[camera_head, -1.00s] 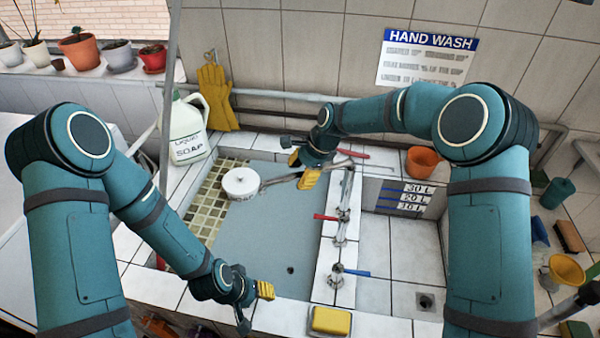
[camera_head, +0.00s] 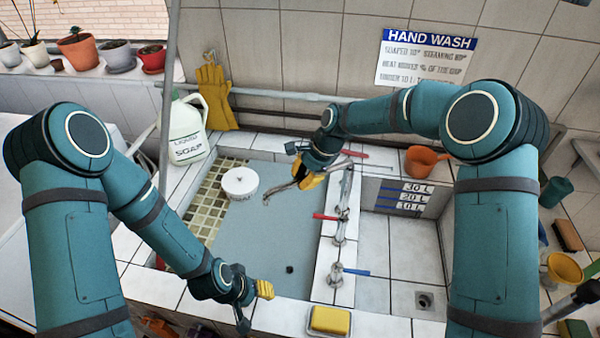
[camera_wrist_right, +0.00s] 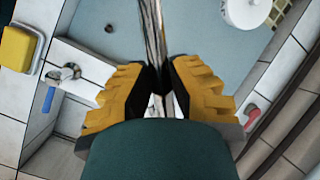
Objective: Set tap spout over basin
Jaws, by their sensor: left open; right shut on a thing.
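The metal tap spout (camera_head: 282,190) reaches out over the left, blue-grey basin (camera_head: 245,235), its free end to the left of my right gripper. My right gripper (camera_head: 311,181) is shut on the spout, its yellow fingers on either side of the pipe. In the right wrist view the spout (camera_wrist_right: 155,35) runs up between the fingers (camera_wrist_right: 165,88). My left gripper (camera_head: 262,290) is open and empty, low over the basin's near edge.
A round white object (camera_head: 239,183) sits in the basin left of the spout's end. A red-handled tap (camera_head: 326,217) and a blue-handled tap (camera_head: 356,272) stand on the divider. A yellow sponge (camera_head: 330,319) lies near the front. The right basin (camera_head: 388,240) is empty.

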